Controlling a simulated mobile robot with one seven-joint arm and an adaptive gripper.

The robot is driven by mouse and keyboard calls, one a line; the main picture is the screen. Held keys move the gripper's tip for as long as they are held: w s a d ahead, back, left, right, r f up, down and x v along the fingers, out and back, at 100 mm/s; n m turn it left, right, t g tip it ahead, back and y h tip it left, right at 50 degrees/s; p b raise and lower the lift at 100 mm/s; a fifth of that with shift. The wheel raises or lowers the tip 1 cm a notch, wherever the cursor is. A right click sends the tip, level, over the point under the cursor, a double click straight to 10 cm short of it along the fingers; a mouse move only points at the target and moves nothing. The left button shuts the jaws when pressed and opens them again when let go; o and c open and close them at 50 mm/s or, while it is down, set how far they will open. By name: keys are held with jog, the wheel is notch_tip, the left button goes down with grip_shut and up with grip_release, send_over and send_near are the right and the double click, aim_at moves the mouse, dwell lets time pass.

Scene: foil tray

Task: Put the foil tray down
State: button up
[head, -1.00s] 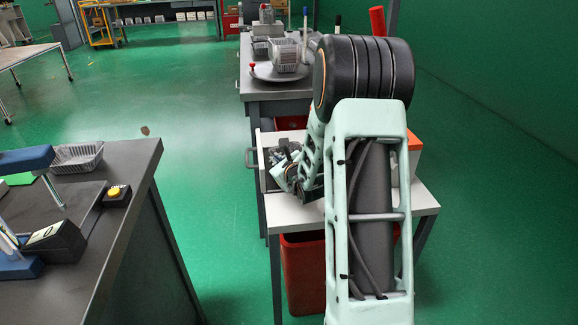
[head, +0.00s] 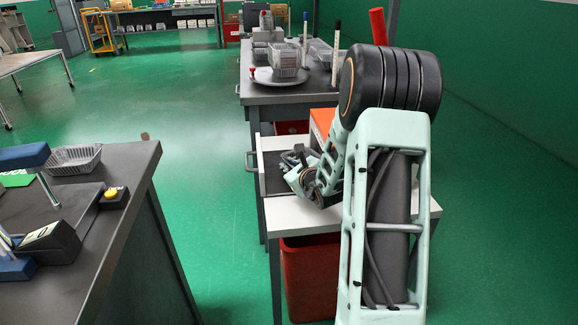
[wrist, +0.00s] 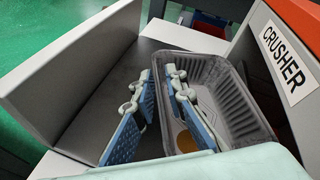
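The foil tray (wrist: 235,95) is a grey, ribbed, see-through tray in the wrist view, lying in an open drawer (wrist: 105,85) beside the box marked CRUSHER. A round amber spot shows at its near end. My gripper (wrist: 160,74) straddles the tray's left wall, one blue-padded finger outside and one inside. A gap shows between the fingers, and they look open around the wall. In the head view my gripper (head: 303,170) is low over the drawer (head: 272,160); the tray cannot be made out there.
The orange-topped crusher box (wrist: 290,55) stands close on the right. A tray (head: 287,60) stands on a round plate (head: 280,77) on the far table, with upright pens nearby. A red bin (head: 310,275) is under the drawer table.

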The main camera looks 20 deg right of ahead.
jog(key=shift+o, duration=0.7)
jog(key=shift+r, duration=0.2)
jog(key=shift+s+r+p, duration=0.15)
jog(key=shift+s+p, duration=0.2)
jog(key=p+v, duration=0.2)
jog(key=v, duration=0.9)
jog(key=shift+s, duration=0.15)
